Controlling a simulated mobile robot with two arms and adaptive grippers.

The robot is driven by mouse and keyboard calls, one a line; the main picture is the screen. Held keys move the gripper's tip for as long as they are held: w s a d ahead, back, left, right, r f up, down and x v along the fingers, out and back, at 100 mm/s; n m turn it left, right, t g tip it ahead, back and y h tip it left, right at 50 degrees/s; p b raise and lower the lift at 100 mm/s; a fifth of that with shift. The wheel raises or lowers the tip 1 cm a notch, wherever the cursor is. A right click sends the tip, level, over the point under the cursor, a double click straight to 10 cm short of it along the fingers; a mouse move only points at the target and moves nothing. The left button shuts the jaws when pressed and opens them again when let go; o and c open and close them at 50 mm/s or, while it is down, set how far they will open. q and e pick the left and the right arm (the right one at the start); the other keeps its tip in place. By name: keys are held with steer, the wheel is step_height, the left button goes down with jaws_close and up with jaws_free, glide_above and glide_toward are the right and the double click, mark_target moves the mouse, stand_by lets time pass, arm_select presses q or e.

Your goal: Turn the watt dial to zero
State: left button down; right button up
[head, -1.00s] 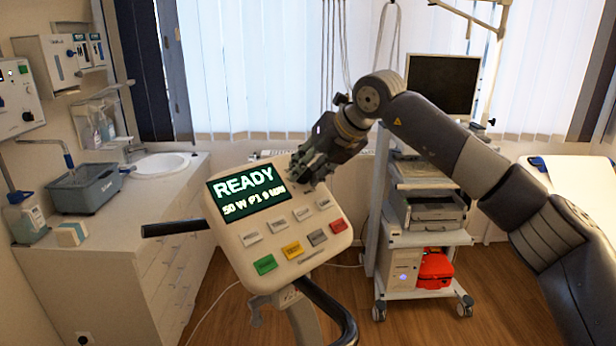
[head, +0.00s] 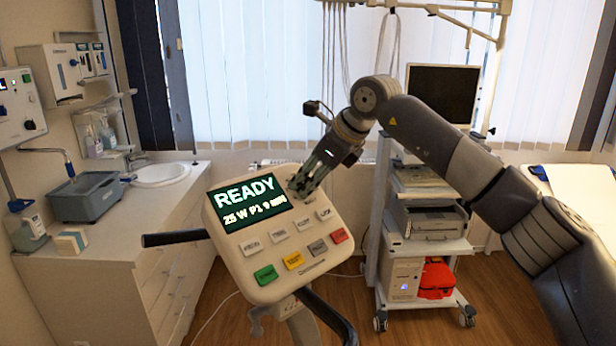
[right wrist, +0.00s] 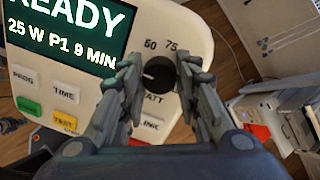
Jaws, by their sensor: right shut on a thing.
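The cream console (head: 280,232) shows a dark screen (head: 248,200) reading "READY" and "25 W P1 9 MIN". The black watt dial (right wrist: 158,74) sits on the console right of the screen in the right wrist view, with "50" and "75" printed above it and "WATT" partly hidden below. My right gripper (right wrist: 158,78) has its two fingers on either side of the dial, shut on it. In the head view my right gripper (head: 300,190) reaches down to the console's upper right and hides the dial. My left gripper is not in view.
The console has several buttons, including green (head: 266,274), yellow (head: 293,260) and red (head: 339,236), close below the gripper. A handlebar (head: 178,238) sticks out left. A wheeled cart (head: 425,247) with a monitor (head: 442,92) stands behind to the right.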

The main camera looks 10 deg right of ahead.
steer(key=n+p, duration=0.1)
steer(key=n, duration=0.5)
steer(key=shift+n, duration=0.3)
stand_by(0.4)
steer(key=o, duration=1.1)
steer(key=shift+r, duration=0.15)
steer(key=v, duration=1.1)
steer(key=shift+s+d+r, duration=0.1)
steer(key=shift+r, duration=0.3)
